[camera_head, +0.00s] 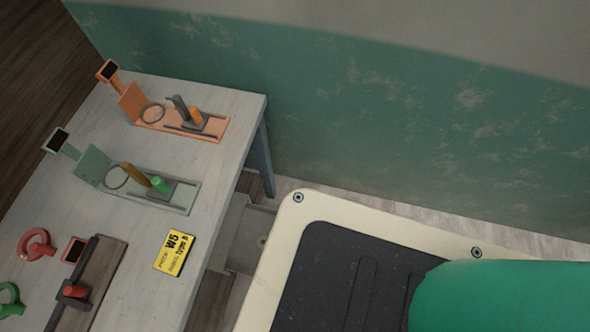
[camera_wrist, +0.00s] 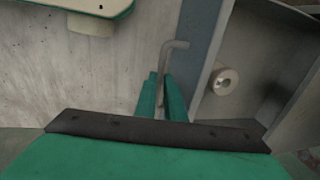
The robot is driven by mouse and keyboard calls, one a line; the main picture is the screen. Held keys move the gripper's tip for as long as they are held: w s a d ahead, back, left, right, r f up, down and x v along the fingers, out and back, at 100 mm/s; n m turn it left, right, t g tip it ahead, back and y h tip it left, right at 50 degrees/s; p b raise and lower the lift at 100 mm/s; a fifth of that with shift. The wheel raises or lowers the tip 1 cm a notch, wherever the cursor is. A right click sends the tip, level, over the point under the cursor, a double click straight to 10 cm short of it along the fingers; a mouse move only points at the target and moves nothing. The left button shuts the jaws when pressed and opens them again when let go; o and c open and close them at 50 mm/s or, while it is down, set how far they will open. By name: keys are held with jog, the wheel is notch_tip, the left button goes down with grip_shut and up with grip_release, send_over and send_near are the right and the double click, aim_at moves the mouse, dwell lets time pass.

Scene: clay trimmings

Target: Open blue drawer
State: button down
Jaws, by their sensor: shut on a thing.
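In the wrist view, my gripper (camera_wrist: 163,98) has its green fingers shut on a grey bent bar handle (camera_wrist: 168,52). The handle stands beside a blue-grey drawer front (camera_wrist: 202,40). Behind that front the drawer is pulled out, its inside (camera_wrist: 245,50) showing. A pale ring-shaped piece (camera_wrist: 225,82) is in the drawer. In the head view, a grey drawer (camera_head: 241,238) sticks out beside the table, with a small round thing in it. My gripper is not visible in the head view.
The table (camera_head: 215,95) holds an orange stand (camera_head: 145,112), a grey-green stand (camera_head: 95,172), a dark stand (camera_head: 98,265), red and green ring pieces and a yellow label card (camera_head: 174,253). A green wall (camera_head: 350,130) stands behind. Narrow floor shows along the wall.

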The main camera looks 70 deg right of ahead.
jog(key=shift+s+a+f, duration=0.25)
jog(key=shift+a, duration=0.35)
jog(key=c, duration=1.8)
grip_release()
jog(key=shift+d, duration=0.1)
jog(key=shift+c, duration=0.2)
jog(key=shift+d+r, duration=0.1)
jog(key=shift+d, duration=0.1)
jog(key=shift+w, duration=0.1)
notch_tip(320, 180, up, 11)
jog(key=s, duration=0.2)
